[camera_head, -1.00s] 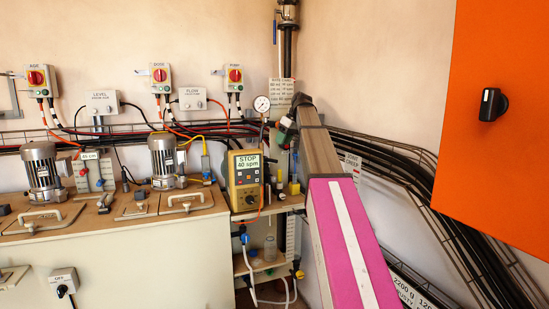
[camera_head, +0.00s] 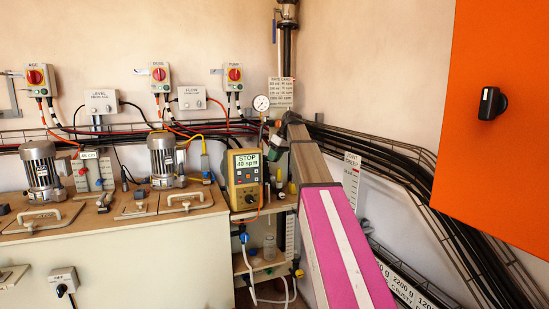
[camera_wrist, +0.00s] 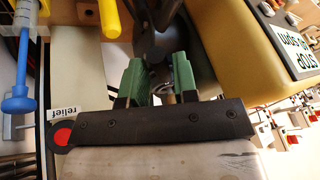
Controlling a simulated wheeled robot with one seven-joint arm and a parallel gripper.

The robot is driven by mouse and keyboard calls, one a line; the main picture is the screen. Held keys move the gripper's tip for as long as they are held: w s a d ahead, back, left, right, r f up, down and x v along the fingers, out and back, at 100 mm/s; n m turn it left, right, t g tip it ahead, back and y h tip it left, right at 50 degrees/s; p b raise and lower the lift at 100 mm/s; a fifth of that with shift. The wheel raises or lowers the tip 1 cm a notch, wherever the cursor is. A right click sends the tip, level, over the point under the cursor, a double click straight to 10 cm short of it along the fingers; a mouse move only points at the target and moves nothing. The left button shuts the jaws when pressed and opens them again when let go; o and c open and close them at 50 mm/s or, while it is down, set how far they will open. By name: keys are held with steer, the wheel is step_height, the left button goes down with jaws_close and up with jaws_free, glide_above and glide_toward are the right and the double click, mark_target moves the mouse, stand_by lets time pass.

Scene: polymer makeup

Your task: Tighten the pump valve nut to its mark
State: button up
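The pump controller (camera_head: 244,180) is yellow with a display reading STOP 40 spm; its edge fills the upper right of the wrist view (camera_wrist: 235,40). My gripper (camera_wrist: 158,80) has two green fingers, which stand apart in the wrist view. A dark pump part (camera_wrist: 158,42) lies beyond and between the fingertips, and a small metal ring (camera_wrist: 162,97) shows in the gap near the right finger. I cannot tell whether the fingers touch anything. I cannot make out the valve nut or its mark. In the head view my arm partly hides the gripper beside the controller.
A pressure gauge (camera_head: 261,103) stands just above my gripper. A blue-handled tool (camera_wrist: 20,100) and a yellow handle (camera_wrist: 110,18) are close by in the wrist view. Black cables (camera_head: 400,165) run along the wall at the right. An orange panel (camera_head: 500,150) hangs at the far right.

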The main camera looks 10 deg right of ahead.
jaws_close()
steer(key=shift+s+a+m, duration=0.3)
steer(key=shift+s+m, duration=0.1)
steer(key=shift+m, duration=0.2)
steer(key=shift+s+a+m+t+h, duration=0.25)
steer(key=shift+a+m+t, duration=0.2)
steer(key=shift+m, duration=0.45)
steer(key=shift+o, duration=2)
jaws_free()
steer(key=v, duration=1)
steer(key=shift+d+r, duration=0.2)
steer(key=shift+r, duration=0.15)
steer(key=shift+s, duration=0.1)
